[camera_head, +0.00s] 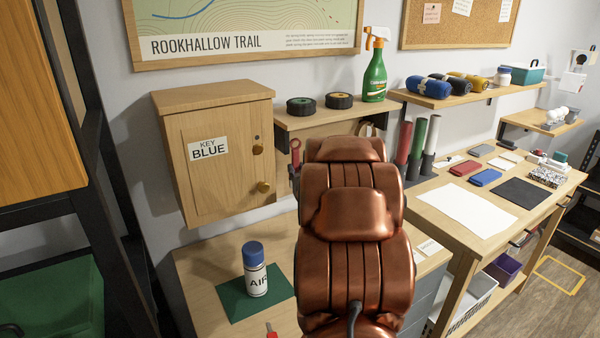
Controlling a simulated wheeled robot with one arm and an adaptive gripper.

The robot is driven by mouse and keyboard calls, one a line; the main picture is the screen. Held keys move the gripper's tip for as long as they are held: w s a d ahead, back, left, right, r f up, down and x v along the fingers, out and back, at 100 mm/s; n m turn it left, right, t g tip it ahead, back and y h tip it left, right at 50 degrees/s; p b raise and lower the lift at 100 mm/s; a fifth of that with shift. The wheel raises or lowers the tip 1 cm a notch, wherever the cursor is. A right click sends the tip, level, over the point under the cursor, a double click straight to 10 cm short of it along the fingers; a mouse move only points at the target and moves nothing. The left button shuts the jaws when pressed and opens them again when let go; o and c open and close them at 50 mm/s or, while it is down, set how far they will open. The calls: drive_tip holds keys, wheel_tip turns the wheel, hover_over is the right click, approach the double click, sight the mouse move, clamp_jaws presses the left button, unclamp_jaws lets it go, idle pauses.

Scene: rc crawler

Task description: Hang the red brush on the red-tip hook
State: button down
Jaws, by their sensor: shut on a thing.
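A red handle with a ring-shaped top (296,152), which looks like the red brush, shows upright just left of my copper arm, below the left end of the wooden shelf (330,117). Its lower part is dark and partly hidden. I cannot tell whether it hangs or is held. My arm fills the middle of the view and hides my gripper and much of the area under the shelf. No red-tip hook can be made out. A tan loop (367,128) shows under the shelf, right of my arm.
A wooden cabinet marked KEY BLUE (225,155) juts out at left. An AIR can (255,270) stands on a green mat (233,300); a red-tipped object (271,331) is cut off at the bottom edge.

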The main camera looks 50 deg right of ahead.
drive_tip(key=shift+w+d+f+b, duration=0.15)
drive_tip(key=shift+w+d+f, duration=0.1)
drive_tip(key=shift+w, duration=0.5)
drive_tip(key=shift+w+d+f+b, duration=0.2)
drive_tip(key=shift+w, duration=0.6)
drive_tip(key=shift+w+d+f+b, duration=0.15)
drive_tip(key=shift+w+d+f, duration=0.1)
drive_tip(key=shift+w, duration=0.5)
drive_tip(key=shift+r, duration=0.1)
drive_tip(key=c, duration=0.9)
unclamp_jaws()
drive_tip(key=shift+s, duration=0.1)
drive_tip(key=v, duration=0.7)
